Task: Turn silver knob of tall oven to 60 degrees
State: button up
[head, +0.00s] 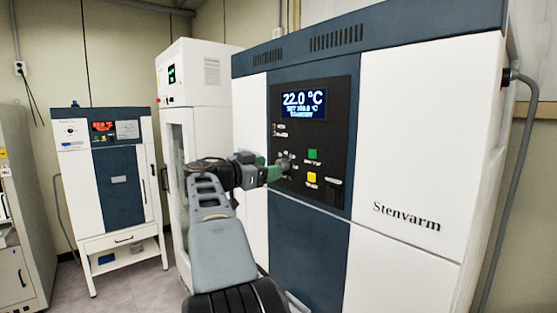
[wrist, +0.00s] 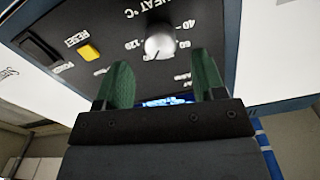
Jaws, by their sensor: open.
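The tall oven (head: 405,125) has a black control panel (head: 330,135) with a lit display (head: 303,103) that reads 22.0 °C. The silver knob (head: 284,163) is low on the left of this panel and partly hidden by my gripper (head: 273,172). In the wrist view, the silver knob (wrist: 160,42) stands just beyond my gripper (wrist: 165,72). The panel appears upside down there, with "HEAT °C" and marks such as 40, 60 and 120 around the knob. A small dark mark shows on the knob's lower part. The green fingers are open and empty, apart from the knob.
A yellow button (head: 312,177), a green button (head: 313,154) and a black switch (head: 333,187) are right of the knob. A white cabinet (head: 198,75) stands left of the oven. A smaller white and blue unit (head: 108,170) stands further left, with clear floor before it.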

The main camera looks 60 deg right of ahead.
jog(key=shift+p+x, duration=0.65)
jog(key=shift+x, duration=1.45)
jog(key=c, duration=0.9)
